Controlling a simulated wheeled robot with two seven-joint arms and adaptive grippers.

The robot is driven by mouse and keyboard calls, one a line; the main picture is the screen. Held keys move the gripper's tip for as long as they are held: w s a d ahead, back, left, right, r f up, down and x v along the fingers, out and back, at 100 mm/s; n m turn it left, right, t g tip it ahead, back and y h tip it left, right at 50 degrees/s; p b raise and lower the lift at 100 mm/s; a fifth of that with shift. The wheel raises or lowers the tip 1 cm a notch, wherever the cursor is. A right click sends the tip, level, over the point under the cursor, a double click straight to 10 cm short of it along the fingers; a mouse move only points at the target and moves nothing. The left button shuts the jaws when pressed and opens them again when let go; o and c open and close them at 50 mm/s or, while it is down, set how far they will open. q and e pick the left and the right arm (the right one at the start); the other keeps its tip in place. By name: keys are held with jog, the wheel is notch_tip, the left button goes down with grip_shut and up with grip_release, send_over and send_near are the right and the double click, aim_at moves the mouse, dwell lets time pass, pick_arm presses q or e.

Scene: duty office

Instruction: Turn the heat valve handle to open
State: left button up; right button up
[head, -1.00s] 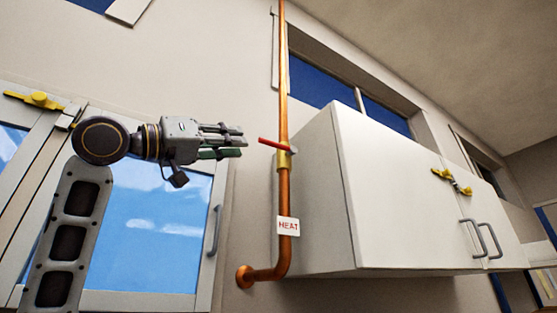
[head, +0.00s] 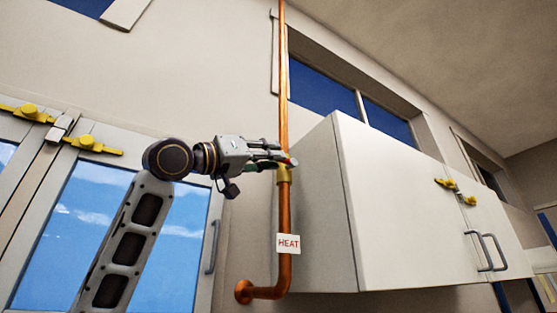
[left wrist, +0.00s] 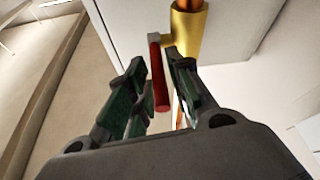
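The heat valve is a brass body (head: 284,174) on a vertical copper pipe (head: 285,212). In the left wrist view the brass body (left wrist: 191,32) is at the top, with its red handle (left wrist: 158,75) reaching toward my palm. My left gripper (left wrist: 158,90) is open, with the red handle between its fingers, nearer the right one; I cannot tell whether they touch. In the head view my left gripper (head: 280,158) reaches the valve from the left and hides most of the handle. My right gripper is not in view.
A white "HEAT" tag (head: 288,243) hangs on the pipe below the valve. A white wall cabinet (head: 400,215) with a yellow latch stands close to the right of the pipe. A glazed window or door (head: 160,250) with yellow latches is at left.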

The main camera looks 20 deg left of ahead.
pick_arm(q)
jog(key=shift+p+x, duration=0.45)
jog(key=shift+x, duration=1.05)
jog(key=shift+c, duration=0.3)
grip_shut()
